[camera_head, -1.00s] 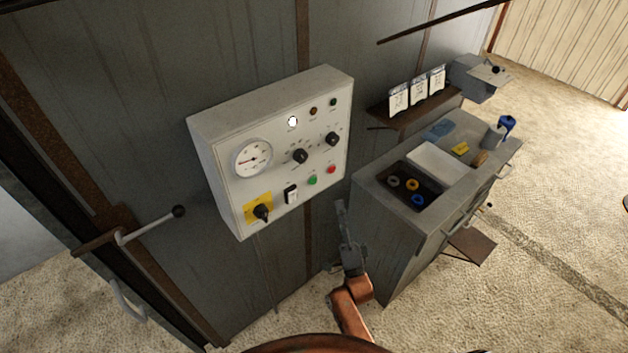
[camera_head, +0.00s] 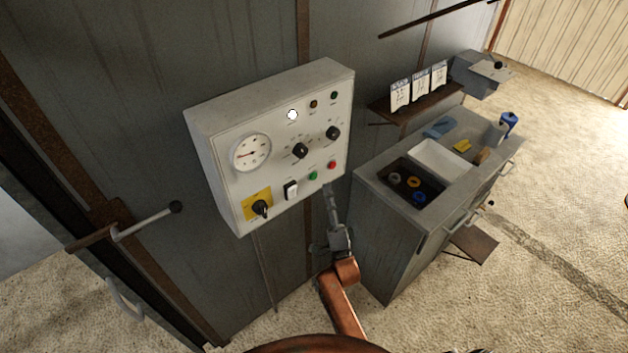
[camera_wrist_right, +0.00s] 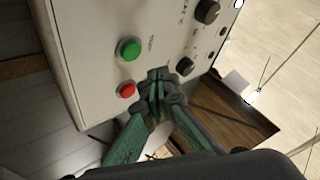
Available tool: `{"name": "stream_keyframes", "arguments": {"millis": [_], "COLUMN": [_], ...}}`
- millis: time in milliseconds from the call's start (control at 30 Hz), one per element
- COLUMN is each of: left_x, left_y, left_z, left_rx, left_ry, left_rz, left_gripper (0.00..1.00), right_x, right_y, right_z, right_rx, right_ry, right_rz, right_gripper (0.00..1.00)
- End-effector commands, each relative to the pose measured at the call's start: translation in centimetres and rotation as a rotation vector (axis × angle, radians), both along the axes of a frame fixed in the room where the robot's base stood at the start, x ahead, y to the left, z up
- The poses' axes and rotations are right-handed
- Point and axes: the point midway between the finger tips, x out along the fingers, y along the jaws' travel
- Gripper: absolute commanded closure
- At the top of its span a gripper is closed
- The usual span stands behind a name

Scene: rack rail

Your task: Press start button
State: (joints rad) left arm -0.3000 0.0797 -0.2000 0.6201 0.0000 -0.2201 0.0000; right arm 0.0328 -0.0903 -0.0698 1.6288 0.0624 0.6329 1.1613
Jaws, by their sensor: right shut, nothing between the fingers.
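The control panel (camera_head: 225,125) is a pale box on the grey wall. Its green button (camera_head: 313,175) and red button (camera_head: 332,165) sit low on the right of its face. In the right wrist view the green button (camera_wrist_right: 129,49) is above the red button (camera_wrist_right: 126,90). My right gripper (camera_head: 328,188) is shut and empty, its tips just below the two buttons in the head view. In the wrist view the fingertips (camera_wrist_right: 158,76) lie to the right of both buttons, over the panel face. I cannot tell whether they touch it. My left gripper is out of view.
The panel also carries a gauge (camera_head: 251,152), dark knobs (camera_head: 300,150), a white rocker switch (camera_head: 291,190) and a yellow-plated rotary switch (camera_head: 260,208). A grey cabinet (camera_head: 375,220) with a tray stands to the right. A lever (camera_head: 148,220) juts out at left.

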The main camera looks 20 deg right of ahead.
Motion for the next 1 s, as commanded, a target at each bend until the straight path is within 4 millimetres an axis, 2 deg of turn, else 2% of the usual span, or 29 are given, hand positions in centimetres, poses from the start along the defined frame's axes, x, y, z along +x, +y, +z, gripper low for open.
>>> {"name": "stream_keyframes", "arguments": {"millis": [100,300,1000], "left_x": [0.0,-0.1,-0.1], "left_y": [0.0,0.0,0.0], "left_z": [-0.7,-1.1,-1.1], "left_rx": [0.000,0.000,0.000], "left_ry": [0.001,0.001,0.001], "left_rz": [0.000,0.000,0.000], "left_gripper": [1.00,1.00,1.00], "right_x": [1.3,2.3,2.5], "right_y": [0.5,0.9,0.9], "right_z": [-0.1,0.0,0.0], "right_rx": [0.001,0.000,0.000], "right_ry": [-0.001,-0.001,0.000], "right_rz": [0.001,0.000,0.000], "right_gripper": [1.00,1.00,1.00]}}
